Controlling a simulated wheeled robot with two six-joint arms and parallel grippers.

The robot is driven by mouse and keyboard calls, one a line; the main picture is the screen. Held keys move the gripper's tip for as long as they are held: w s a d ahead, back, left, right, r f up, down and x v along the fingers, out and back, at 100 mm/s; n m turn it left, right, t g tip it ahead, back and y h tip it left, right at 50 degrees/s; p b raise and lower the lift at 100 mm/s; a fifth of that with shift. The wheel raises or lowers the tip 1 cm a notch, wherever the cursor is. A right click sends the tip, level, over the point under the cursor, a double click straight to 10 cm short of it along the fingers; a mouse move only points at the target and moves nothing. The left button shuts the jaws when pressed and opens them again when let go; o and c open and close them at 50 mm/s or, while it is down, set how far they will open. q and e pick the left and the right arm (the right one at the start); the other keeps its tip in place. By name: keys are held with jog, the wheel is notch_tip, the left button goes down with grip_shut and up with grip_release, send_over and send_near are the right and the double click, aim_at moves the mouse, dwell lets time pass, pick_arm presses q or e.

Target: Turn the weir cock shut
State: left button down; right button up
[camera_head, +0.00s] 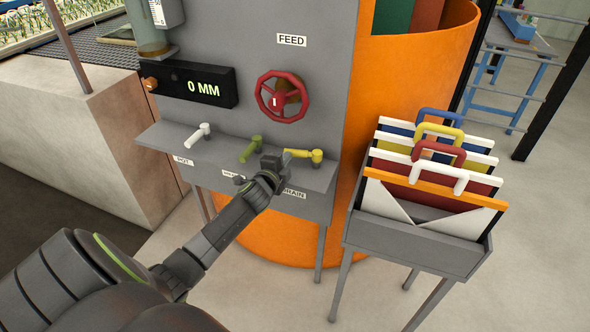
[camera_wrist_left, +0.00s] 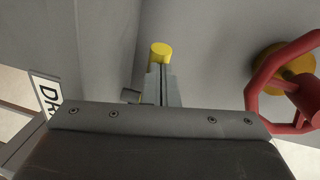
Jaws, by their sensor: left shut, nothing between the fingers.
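My left gripper (camera_head: 271,163) is shut and empty, between the green and yellow cocks, close to the yellow handle. In the left wrist view a yellow round end (camera_wrist_left: 161,50) shows just past the shut fingertips (camera_wrist_left: 161,80); contact is unclear. My right gripper is out of view.
A red FEED handwheel (camera_head: 282,97) sits on the panel above the shelf, and at the right in the left wrist view (camera_wrist_left: 290,85). A display (camera_head: 190,85) reads 0 MM. A rack of handled boards (camera_head: 420,220) stands at the right, before an orange tank (camera_head: 400,80).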

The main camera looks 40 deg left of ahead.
pick_arm(q)
jog(key=shift+w+a, duration=0.8)
jog(key=shift+r, duration=0.15)
jog(key=shift+s, duration=0.3)
jog(key=b+v, duration=0.2)
jog(key=v, duration=1.5)
